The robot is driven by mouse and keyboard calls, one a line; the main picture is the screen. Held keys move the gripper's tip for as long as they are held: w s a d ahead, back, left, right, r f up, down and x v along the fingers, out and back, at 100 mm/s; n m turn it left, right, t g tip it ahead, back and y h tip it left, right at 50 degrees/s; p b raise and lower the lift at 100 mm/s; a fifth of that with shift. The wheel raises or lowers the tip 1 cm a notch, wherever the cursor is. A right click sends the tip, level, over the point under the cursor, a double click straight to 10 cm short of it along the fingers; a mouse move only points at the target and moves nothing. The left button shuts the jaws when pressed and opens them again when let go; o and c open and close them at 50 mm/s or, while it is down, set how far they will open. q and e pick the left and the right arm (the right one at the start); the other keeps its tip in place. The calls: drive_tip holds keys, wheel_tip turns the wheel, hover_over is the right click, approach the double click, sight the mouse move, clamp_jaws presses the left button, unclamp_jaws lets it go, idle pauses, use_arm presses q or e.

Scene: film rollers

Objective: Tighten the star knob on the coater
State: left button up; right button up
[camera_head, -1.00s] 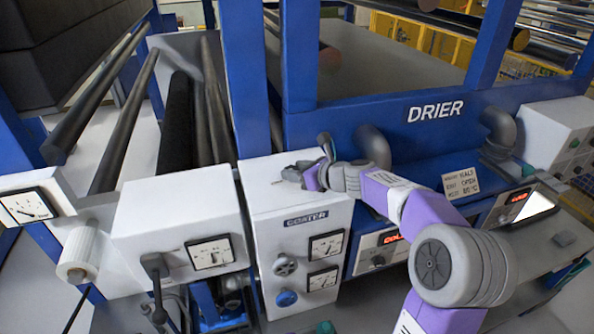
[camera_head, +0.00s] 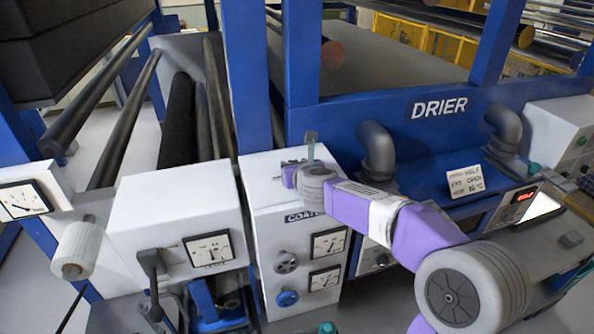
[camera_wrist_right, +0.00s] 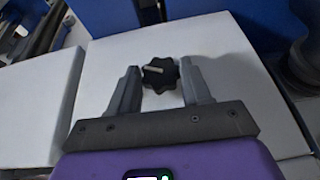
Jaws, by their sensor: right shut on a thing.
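The star knob (camera_wrist_right: 160,74) is black with a lobed rim and a pale line across it. It stands on the white top of the coater (camera_wrist_right: 105,62), seen in the right wrist view. The knob cannot be made out there. My left gripper is not in view.
The drier (camera_head: 437,108) with grey elbow pipes (camera_head: 376,152) is to the right. A white box with a dial (camera_head: 180,215) stands left.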

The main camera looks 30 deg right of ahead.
drive_tip(key=m+h, duration=0.1)
drive_tip(key=m+g+h+b, duration=0.1)
drive_tip(key=a+m+h, duration=0.1)
drive_tip(key=shift+w+f+m+g+h+b, duration=0.15)
drive_tip(key=shift+w+m+g+h+b, duration=0.15)
drive_tip(key=shift+g, duration=0.1)
drive_tip(key=m+g+h, duration=0.2)
drive_tip(key=shift+w+a+m+h+b, duration=0.1)
drive_tip(key=shift+a+m+h+b, duration=0.1)
drive_tip(key=shift+m+h+b, duration=0.15)
drive_tip(key=shift+w+m+g+h, duration=0.15)
drive_tip(key=shift+m+g+h, duration=0.6)
drive_tip(key=shift+m+g, duration=0.5)
drive_tip(key=shift+w+m+g+h+p, duration=0.15)
drive_tip(key=shift+m+g+h+p, duration=0.4)
drive_tip(key=shift+m+g, duration=0.8)
drive_tip(key=shift+h, duration=0.25)
drive_tip(key=o, duration=1.1)
drive_tip(key=shift+c, duration=0.2)
drive_tip(key=shift+a+r+g, duration=0.1)
drive_tip(key=shift+r+g, duration=0.1)
drive_tip(key=shift+g, duration=0.1)
drive_tip(key=b+v, duration=0.1)
drive_tip(key=v, duration=0.6)
drive_tip(key=shift+a+r, duration=0.1)
drive_tip(key=shift+a, duration=0.05)
